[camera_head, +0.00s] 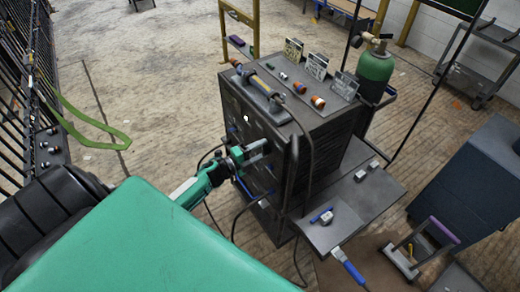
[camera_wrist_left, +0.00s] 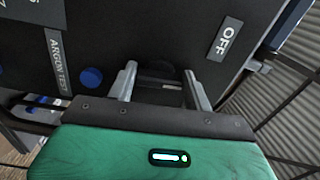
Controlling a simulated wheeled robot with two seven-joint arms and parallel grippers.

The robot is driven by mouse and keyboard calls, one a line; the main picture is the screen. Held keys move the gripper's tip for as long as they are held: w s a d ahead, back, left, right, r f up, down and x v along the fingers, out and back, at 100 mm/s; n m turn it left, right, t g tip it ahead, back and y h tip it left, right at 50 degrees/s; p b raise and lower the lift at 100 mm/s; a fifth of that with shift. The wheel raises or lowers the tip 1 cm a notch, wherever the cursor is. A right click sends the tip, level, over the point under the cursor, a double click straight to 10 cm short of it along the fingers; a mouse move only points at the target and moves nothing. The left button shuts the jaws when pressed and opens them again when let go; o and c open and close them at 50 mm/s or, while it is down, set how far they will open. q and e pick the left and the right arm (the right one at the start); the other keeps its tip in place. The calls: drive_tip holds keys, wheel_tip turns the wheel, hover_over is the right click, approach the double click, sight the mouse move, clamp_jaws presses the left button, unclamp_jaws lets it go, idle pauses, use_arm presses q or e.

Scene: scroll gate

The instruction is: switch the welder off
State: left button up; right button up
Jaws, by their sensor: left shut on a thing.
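The welder (camera_head: 305,120) is a dark box-shaped machine in the middle of the head view, with its front panel facing left. My left gripper (camera_head: 262,148) is up against that panel. In the left wrist view, the two grey fingers of my left gripper (camera_wrist_left: 161,80) stand on either side of a dark knob or switch handle (camera_wrist_left: 158,70) and are shut on it. An "OFF" label (camera_wrist_left: 225,38) is on the panel to the right of the fingers. An "ARGON TEST" label (camera_wrist_left: 58,62) and a blue button (camera_wrist_left: 91,77) are to the left. My right gripper is not in view.
A green gas cylinder (camera_head: 376,65) stands behind the welder. Small fittings and tags lie on its top. A side shelf (camera_head: 370,195) carries small items. Cables hang around the front. A blue-grey cabinet (camera_head: 470,180) stands at right; open floor lies at upper left.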

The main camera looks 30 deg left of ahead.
use_arm(q)
drive_tip(key=shift+f+n+p, duration=0.15)
drive_tip(key=shift+n+p, duration=0.1)
drive_tip(key=shift+n, duration=1.5)
drive_tip(key=shift+f+n+p, duration=0.1)
drive_tip(key=shift+n+p, duration=0.15)
drive_tip(key=shift+n, duration=1.5)
drive_tip(key=o, duration=1)
drive_tip(key=shift+s, duration=0.15)
